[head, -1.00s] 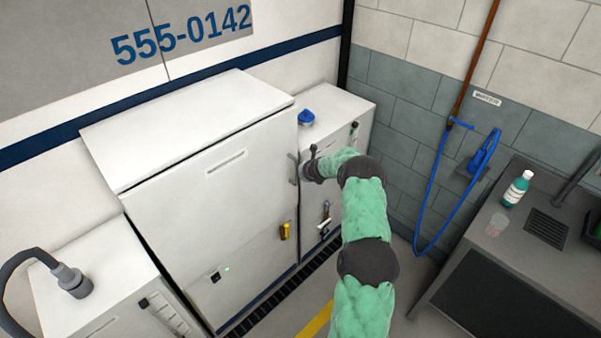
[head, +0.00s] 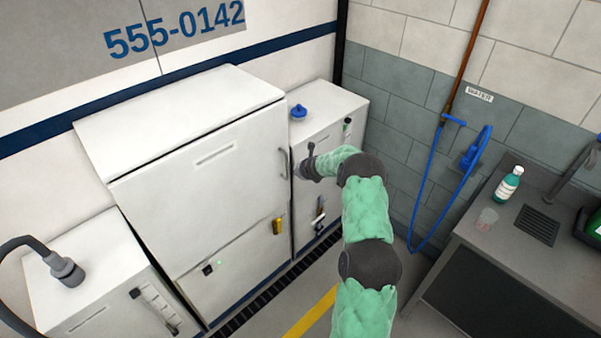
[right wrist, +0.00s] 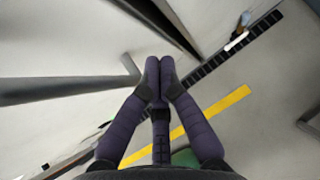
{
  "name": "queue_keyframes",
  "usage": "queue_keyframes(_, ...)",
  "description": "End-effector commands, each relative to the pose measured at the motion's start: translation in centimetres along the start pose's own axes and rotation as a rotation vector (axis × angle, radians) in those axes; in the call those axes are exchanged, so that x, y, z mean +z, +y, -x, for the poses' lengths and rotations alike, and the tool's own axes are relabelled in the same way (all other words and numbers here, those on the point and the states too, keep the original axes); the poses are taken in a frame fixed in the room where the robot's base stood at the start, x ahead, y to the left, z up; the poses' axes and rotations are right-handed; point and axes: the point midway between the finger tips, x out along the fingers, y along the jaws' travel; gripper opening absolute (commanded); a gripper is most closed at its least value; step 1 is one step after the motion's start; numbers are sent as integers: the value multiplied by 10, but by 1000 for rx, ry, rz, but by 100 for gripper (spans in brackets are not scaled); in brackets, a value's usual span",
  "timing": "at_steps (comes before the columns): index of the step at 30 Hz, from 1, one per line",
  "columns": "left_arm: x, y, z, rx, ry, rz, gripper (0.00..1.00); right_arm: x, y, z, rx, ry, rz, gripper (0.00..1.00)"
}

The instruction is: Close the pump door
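The pump door looks to be the white upper front panel (head: 200,195) of the large cabinet, with a grey upright handle (head: 283,163) at its right edge. It looks near flush with the cabinet; I cannot tell if a small gap is left. My right gripper (head: 298,171) is just right of the handle, its fingertips partly hidden in the head view. In the right wrist view the fingers (right wrist: 160,78) are together with nothing visible between them. A grey bar (right wrist: 60,92), perhaps the handle, lies left of them. My left gripper is out of view.
A narrower white cabinet (head: 332,112) with a blue cap (head: 298,112) on top stands behind my right gripper. A lower white unit (head: 95,280) with a grey hose (head: 65,268) is at left. A grey bench (head: 475,250) is at right. Floor between is clear.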

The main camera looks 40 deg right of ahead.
Motion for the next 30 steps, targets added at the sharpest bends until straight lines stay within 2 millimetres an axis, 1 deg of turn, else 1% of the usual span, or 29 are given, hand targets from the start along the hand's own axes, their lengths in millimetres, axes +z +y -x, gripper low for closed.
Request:
queue_keyframes(1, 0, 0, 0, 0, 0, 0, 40, 0, -1, 6, 0, 1, 0, 0)
queue_keyframes(8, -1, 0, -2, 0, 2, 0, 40, -2, -6, 28, 1, 3, -2, 0)
queue_keyframes(15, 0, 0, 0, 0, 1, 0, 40, -2, -13, 65, -1, 5, -2, 0)
queue_keyframes(21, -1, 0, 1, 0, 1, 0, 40, -2, -17, 88, 0, 6, -2, 0)
queue_keyframes(24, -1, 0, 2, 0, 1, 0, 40, -2, -18, 94, 1, 6, -2, 0)
queue_keyframes(30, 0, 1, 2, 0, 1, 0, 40, -3, -18, 97, 2, 7, -2, 0)
